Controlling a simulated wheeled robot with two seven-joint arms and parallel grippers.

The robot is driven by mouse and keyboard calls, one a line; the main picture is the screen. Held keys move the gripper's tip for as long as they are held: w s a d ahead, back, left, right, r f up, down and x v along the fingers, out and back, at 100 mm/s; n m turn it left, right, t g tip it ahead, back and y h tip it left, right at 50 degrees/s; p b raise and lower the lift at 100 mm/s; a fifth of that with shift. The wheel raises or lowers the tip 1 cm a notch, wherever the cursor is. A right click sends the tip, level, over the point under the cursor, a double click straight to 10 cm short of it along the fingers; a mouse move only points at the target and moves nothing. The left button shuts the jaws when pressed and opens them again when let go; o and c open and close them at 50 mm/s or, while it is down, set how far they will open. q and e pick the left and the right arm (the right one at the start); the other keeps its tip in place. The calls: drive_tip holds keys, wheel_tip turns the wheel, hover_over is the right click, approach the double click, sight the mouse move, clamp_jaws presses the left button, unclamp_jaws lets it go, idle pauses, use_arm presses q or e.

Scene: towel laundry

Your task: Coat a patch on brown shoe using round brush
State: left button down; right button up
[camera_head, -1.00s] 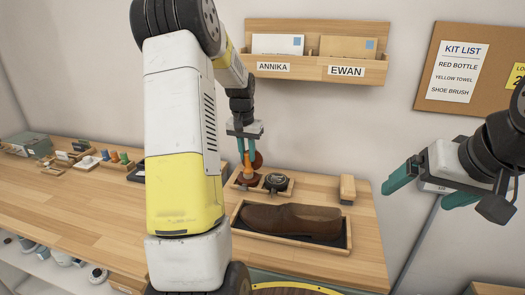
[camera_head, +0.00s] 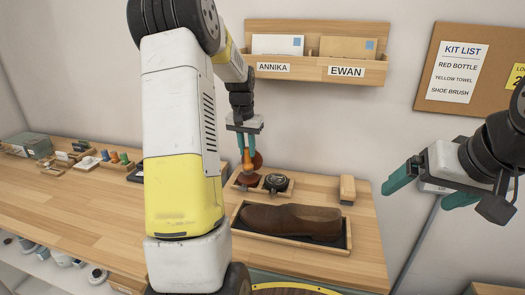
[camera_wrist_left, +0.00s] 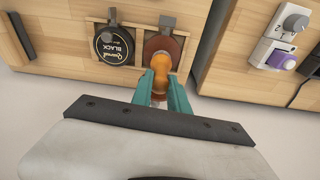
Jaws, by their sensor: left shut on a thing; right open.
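My left gripper (camera_head: 246,143) is shut on the round brush (camera_wrist_left: 159,66), whose orange handle shows between the teal fingers. The brush points down at the brown polish tin (camera_wrist_left: 151,45); I cannot tell whether its head touches the tin. A brown disc (camera_head: 257,160), perhaps the tin's raised lid, stands just behind the brush. The brown shoe (camera_head: 292,221) lies sideways in a dark-lined wooden tray (camera_head: 290,246), nearer than the tins. My right gripper (camera_head: 423,184) is open and empty, off the table to the right.
A black polish tin (camera_head: 276,182) sits in the holder beside the brown tin; it also shows in the left wrist view (camera_wrist_left: 115,46). A wooden block (camera_head: 347,188) stands behind the shoe tray. A wall rack (camera_head: 300,72) with envelopes hangs above. Several small items stand on the left counter.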

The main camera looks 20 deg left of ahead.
use_arm(q)
drive_tip(key=shift+r, duration=2.5)
drive_tip(key=shift+s, duration=0.1)
